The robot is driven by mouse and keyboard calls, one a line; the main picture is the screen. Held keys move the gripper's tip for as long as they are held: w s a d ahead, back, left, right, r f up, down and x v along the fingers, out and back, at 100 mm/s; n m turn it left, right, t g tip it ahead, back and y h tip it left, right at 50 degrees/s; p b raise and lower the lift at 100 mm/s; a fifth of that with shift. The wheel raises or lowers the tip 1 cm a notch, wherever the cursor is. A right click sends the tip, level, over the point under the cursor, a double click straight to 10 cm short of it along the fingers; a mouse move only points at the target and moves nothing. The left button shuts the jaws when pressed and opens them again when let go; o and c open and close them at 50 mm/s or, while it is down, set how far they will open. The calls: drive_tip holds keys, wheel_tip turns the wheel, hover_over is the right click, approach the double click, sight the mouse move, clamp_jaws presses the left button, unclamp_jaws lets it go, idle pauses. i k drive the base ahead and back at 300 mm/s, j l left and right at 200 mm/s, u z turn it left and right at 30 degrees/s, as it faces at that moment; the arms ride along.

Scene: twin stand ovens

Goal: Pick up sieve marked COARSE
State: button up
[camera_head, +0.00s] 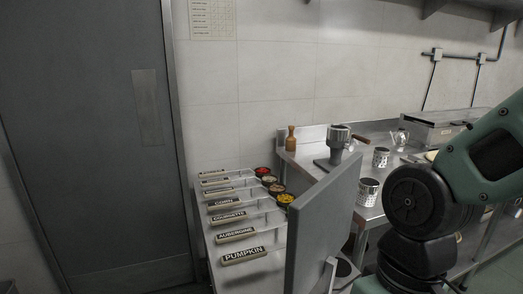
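No marking reading COARSE is legible in the head view, so I cannot tell which item is the named sieve. Perforated metal cylinders stand on the steel counter: one nearer (368,191) and one farther back (381,157). Another metal vessel (339,136) with a brown handle sits on a dark stand behind the grey panel. My green and black arm fills the right side. My gripper is not in view, so its state and hold are hidden.
A low bench holds several labelled bars, including PUMPKIN (243,255) and AUBERGINE (236,235), and several small coloured pots (285,199). A wooden pestle-like item (291,138) stands on the counter. A grey upright panel (322,230) blocks part of the view. A door (90,150) is at left.

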sight(381, 155)
drive_tip(key=i+l, duration=0.1)
drive_tip(key=l, duration=0.4)
drive_tip(key=i+l, duration=0.2)
drive_tip(key=l, duration=0.15)
drive_tip(key=i+l+u, duration=0.1)
drive_tip(key=l, duration=0.3)
drive_tip(key=i+l, duration=0.2)
drive_tip(key=l, duration=0.15)
drive_tip(key=i+l, duration=0.2)
drive_tip(key=l, duration=0.2)
drive_tip(key=i+l+u, duration=0.1)
drive_tip(key=i, duration=0.4)
drive_tip(key=i+l+u, duration=0.1)
drive_tip(key=i+l, duration=0.2)
drive_tip(key=i, duration=0.15)
